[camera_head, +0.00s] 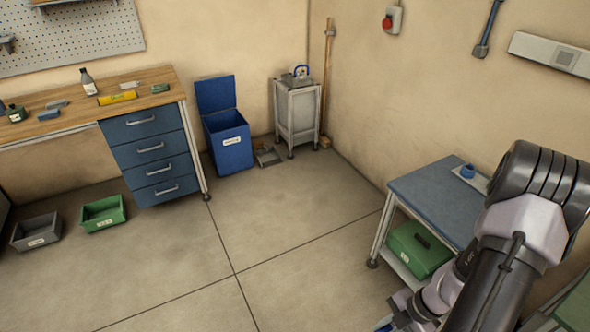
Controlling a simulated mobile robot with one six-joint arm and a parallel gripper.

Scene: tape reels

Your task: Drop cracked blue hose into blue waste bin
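The blue waste bin (229,150) stands on the floor against the back wall, right of the workbench drawers. Its lid (216,93) is raised against the wall, and a white label is on its front. My gripper (398,322) is at the bottom edge, right of centre, far from the bin and largely cut off. A sliver of blue shows beside it; I cannot tell whether it is held.
A grey bin (36,232) and green bin (103,214) are on the floor at left. The middle floor is clear.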

